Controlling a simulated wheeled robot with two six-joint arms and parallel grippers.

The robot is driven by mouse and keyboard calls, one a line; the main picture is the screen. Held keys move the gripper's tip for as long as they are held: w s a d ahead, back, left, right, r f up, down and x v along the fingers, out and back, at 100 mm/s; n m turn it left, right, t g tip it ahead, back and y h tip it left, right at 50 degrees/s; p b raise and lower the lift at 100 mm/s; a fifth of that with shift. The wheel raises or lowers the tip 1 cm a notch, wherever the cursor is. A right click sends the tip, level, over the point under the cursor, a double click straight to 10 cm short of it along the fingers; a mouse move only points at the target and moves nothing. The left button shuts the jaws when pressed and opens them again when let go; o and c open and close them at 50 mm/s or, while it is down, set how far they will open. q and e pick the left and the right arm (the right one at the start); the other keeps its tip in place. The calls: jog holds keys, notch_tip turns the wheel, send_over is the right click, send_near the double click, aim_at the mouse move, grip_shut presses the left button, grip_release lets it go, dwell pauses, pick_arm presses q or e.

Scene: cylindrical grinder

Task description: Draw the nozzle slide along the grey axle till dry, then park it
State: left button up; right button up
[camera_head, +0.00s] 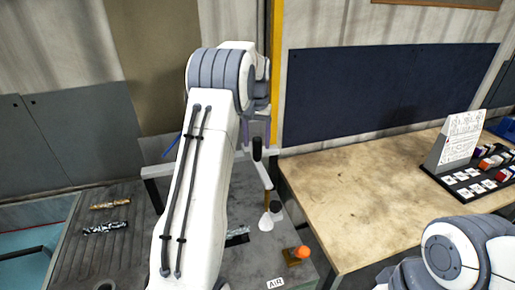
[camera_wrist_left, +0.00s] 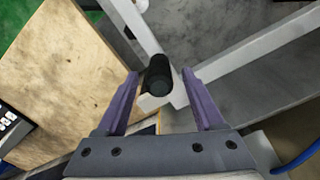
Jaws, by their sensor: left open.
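A mottled grey, shiny axle (camera_head: 105,228) lies on the grey bench at the left, in front of a brass-coloured axle (camera_head: 110,205). A black cylindrical grip (camera_head: 257,149), seemingly the nozzle slide's handle, stands by a pale rail (camera_head: 155,170). A brass-coloured stem and a white cone (camera_head: 266,223) show below it. My left gripper (camera_head: 257,128) is open, partly hidden by its own arm. In the left wrist view the black grip (camera_wrist_left: 158,75) appears between the purple fingertips (camera_wrist_left: 160,77); contact cannot be told. My right gripper is out of view.
An orange knob (camera_head: 302,252) stands near the AIR label (camera_head: 275,283) at the bench front. A wooden table (camera_head: 360,190) at the right holds a black tray of small parts with a white card (camera_head: 463,138). A yellow post (camera_head: 276,70) rises behind my left gripper.

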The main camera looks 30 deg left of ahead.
aim_at(257, 150)
pick_arm(q)
jog(key=shift+f+p, duration=0.5)
jog(key=shift+f, duration=1.65)
grip_shut()
jog(key=shift+r, duration=0.1)
